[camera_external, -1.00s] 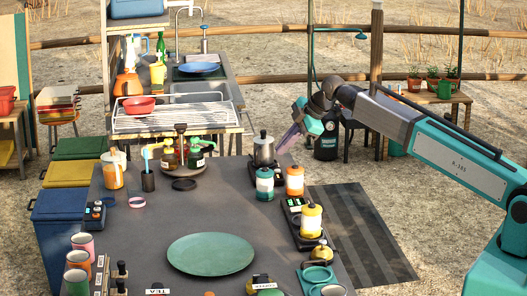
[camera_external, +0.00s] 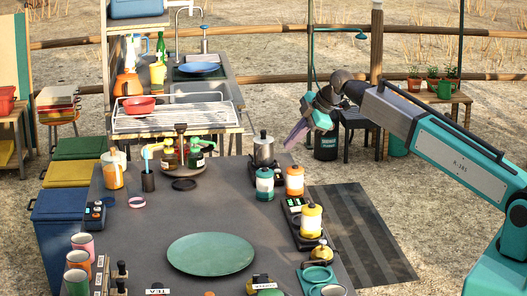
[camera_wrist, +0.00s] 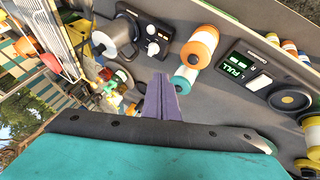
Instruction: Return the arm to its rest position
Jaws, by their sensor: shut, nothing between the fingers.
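My arm (camera_external: 440,142) reaches in from the right in the external view, teal and grey. My gripper (camera_external: 288,146) points down and left, with purple fingers, just right of the metal pot (camera_external: 263,147) and above the table's right edge. In the wrist view the purple fingers (camera_wrist: 158,84) lie together, shut and empty. They appear apart from the canisters and the pot.
The table (camera_external: 215,205) holds a green plate (camera_external: 211,254), a teal-banded canister (camera_external: 265,184), an orange canister (camera_external: 295,180) and a yellow canister (camera_external: 311,220). A dish rack (camera_external: 170,117) stands behind. A dark striped mat (camera_external: 365,235) lies right of the table.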

